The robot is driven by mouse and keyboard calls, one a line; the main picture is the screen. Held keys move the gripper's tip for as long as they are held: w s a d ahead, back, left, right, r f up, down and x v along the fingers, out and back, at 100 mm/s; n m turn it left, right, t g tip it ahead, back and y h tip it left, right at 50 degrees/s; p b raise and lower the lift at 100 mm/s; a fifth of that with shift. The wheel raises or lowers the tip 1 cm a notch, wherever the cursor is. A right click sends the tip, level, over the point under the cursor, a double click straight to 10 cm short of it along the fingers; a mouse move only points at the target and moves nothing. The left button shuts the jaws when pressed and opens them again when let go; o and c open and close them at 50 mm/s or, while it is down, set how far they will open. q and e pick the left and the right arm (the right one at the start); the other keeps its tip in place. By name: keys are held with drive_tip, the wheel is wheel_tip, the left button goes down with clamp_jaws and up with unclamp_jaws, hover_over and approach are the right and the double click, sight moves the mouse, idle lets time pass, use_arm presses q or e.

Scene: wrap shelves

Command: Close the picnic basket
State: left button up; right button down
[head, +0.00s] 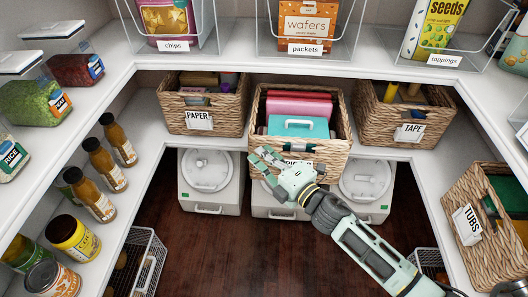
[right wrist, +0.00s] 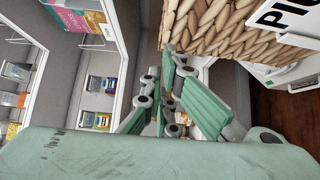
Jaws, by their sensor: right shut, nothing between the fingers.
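The picnic basket (head: 323,158) is a woven wicker basket in the middle of the back shelf. It stands farther forward than its neighbours, with its front out past the shelf edge. Pink and teal items lie in it. Its label is partly hidden behind my right gripper (head: 262,157) in the head view; "PIC" shows in the right wrist view on the label (right wrist: 288,20). My right gripper is shut and empty at the basket's front left. In the right wrist view the wicker (right wrist: 210,28) is close beyond the fingers (right wrist: 168,100); I cannot tell whether they touch.
The paper basket (head: 177,118) stands left and the tape basket (head: 380,122) right on the same shelf. White lidded bins (head: 207,190) stand below. The tubs basket (head: 485,255) is at the right. Bottles (head: 97,195) line the left shelf. The wooden floor (head: 200,250) in front is clear.

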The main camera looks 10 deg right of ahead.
use_arm(q)
drive_tip(key=shift+w+r, duration=0.2)
drive_tip(key=shift+r, duration=0.2)
use_arm(e)
drive_tip(key=shift+w+d, duration=0.2)
drive_tip(key=shift+w, duration=0.4)
drive_tip(key=shift+w, duration=0.1)
